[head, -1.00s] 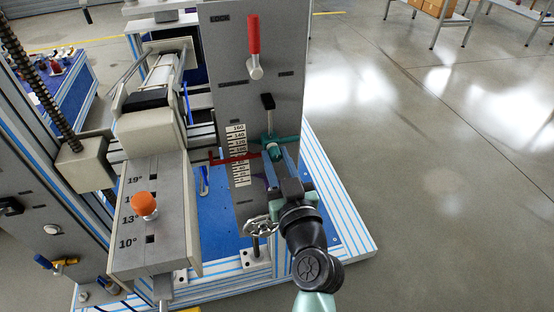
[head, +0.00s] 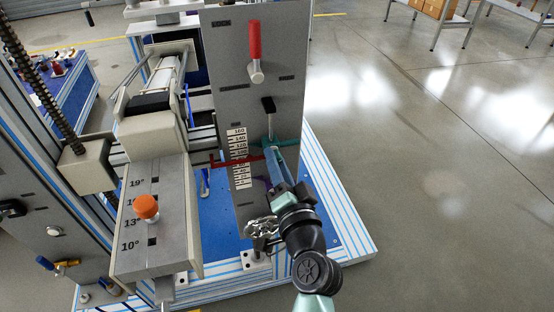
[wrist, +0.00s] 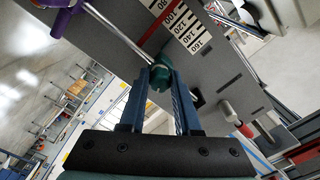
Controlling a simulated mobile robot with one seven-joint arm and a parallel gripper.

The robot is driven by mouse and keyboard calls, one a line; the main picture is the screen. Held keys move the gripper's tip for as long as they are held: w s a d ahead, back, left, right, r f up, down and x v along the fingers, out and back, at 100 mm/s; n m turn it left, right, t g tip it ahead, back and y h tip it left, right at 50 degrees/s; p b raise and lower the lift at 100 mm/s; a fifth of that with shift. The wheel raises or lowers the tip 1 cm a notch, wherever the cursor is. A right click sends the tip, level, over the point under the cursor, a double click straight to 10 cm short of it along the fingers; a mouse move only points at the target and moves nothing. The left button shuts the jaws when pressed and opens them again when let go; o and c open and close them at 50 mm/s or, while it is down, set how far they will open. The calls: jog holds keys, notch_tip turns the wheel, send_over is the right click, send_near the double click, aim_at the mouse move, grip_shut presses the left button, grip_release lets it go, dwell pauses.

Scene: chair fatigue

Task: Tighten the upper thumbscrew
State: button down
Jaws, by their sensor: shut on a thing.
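The upper thumbscrew, a green knob (wrist: 160,77), sits on a metal rod beside the white number scale (wrist: 183,28). In the head view its green body (head: 286,141) shows just beyond my fingertips. My gripper (wrist: 160,84) has blue fingers on either side of the knob and is shut on it. In the head view my gripper (head: 271,151) reaches up to the knob from below, and the fingers hide part of it. A purple knob (wrist: 66,17) sits farther along the same rod, at the top left of the wrist view.
A red pointer (head: 226,160) crosses the scale (head: 238,158) just left of my fingers. A metal handwheel (head: 262,228) stands close to my wrist. Open floor lies right.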

jog(key=m+p, duration=0.3)
jog(key=m, duration=0.8)
jog(key=shift+p, duration=0.4)
jog(key=shift+m, duration=0.3)
jog(key=c, duration=0.6)
grip_release()
jog(key=shift+s, duration=0.15)
jog(key=b+v, duration=0.1)
jog(key=v, duration=1.1)
jog(key=shift+s+d+b, duration=0.15)
jog(key=shift+s+b, duration=0.15)
jog(key=shift+s, duration=0.05)
